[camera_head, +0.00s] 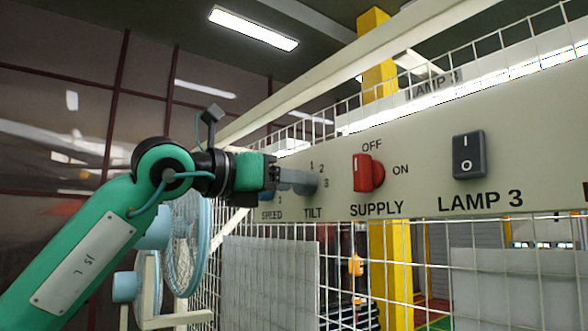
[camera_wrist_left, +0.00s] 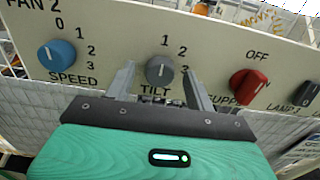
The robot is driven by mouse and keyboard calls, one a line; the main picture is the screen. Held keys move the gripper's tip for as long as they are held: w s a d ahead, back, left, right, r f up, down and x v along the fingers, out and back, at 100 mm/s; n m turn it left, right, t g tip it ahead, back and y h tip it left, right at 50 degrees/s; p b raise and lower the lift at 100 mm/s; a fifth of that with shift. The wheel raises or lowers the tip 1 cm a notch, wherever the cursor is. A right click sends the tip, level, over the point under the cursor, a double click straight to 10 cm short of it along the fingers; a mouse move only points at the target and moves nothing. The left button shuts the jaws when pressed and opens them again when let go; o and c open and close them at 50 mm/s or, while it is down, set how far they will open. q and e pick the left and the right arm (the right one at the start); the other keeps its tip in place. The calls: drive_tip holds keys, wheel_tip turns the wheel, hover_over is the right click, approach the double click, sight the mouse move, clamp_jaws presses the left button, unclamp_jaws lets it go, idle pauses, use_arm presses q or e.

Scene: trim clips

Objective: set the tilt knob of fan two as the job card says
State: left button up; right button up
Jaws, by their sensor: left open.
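The grey tilt knob (camera_wrist_left: 159,70) is on the cream panel in the left wrist view, above the word TILT, with marks 1, 2 and 3 around its upper right. Its pointer direction is too small to tell. My left gripper (camera_wrist_left: 160,78) is open, with one finger on each side of the knob; I cannot tell whether they touch it. In the head view my left gripper (camera_head: 298,182) is at the panel and largely hides this knob. The blue speed knob (camera_wrist_left: 56,56) sits to its left, under the FAN 2 label. No job card is readable.
The red supply knob (camera_head: 367,173) is right of the tilt knob, between OFF and ON marks. A dark LAMP 3 rocker switch (camera_head: 469,155) is farther right. A blue fan (camera_head: 187,243) stands behind my left arm. Wire mesh (camera_head: 430,260) lies below the panel (camera_head: 545,130).

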use_arm(q)
drive_tip(key=shift+w+d, duration=0.35)
drive_tip(key=shift+d, duration=0.2)
drive_tip(key=c, duration=1)
drive_tip(key=shift+o, duration=0.2)
